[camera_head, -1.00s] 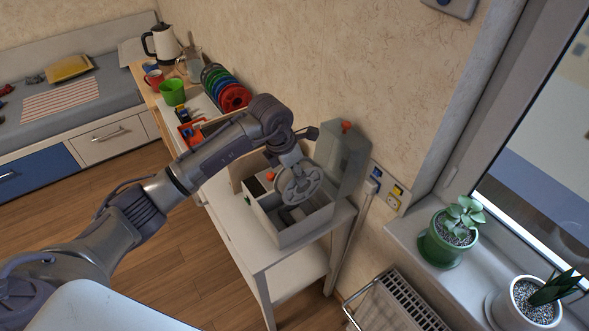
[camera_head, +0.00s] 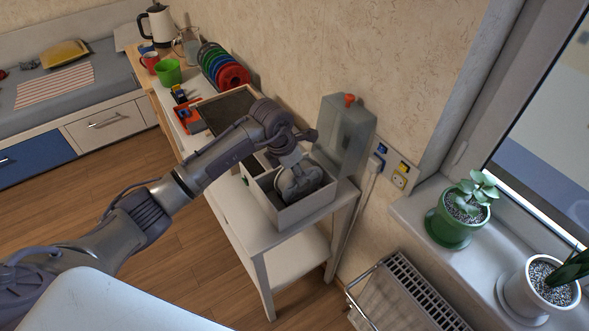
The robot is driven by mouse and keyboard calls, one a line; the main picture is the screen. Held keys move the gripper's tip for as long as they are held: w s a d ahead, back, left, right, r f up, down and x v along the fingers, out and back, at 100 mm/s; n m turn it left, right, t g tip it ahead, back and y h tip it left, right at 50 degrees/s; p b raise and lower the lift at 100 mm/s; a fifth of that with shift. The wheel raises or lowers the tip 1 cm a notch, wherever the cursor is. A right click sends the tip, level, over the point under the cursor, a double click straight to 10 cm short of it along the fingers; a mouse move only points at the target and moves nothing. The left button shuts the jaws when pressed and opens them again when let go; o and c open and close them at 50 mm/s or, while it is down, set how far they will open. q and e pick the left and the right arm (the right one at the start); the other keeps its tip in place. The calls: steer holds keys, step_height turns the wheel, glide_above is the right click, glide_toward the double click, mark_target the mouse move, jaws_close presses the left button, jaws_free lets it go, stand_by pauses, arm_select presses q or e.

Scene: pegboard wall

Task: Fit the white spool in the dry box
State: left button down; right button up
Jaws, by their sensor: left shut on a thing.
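The dry box (camera_head: 289,218) is a light grey open-topped box on the white table, its clear lid (camera_head: 343,132) standing raised at the back. My left gripper (camera_head: 297,172) reaches down into the box opening, shut on the white spool (camera_head: 301,184). The spool looks grey-white and sits at least partly below the box rim. The gripper hides part of it, so I cannot tell whether it touches the box floor. My right gripper is not in view.
A row of coloured spools (camera_head: 224,66) stands at the table's far end, near a green cup (camera_head: 168,72) and a kettle (camera_head: 160,26). A wall, a radiator (camera_head: 402,292) and a windowsill with plants (camera_head: 459,213) lie to the right.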

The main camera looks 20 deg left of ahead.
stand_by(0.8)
arm_select(q)
steer(key=shift+c, duration=2.3)
jaws_free()
steer(key=shift+s, duration=0.1)
steer(key=v, duration=1.2)
steer(key=shift+d, duration=0.1)
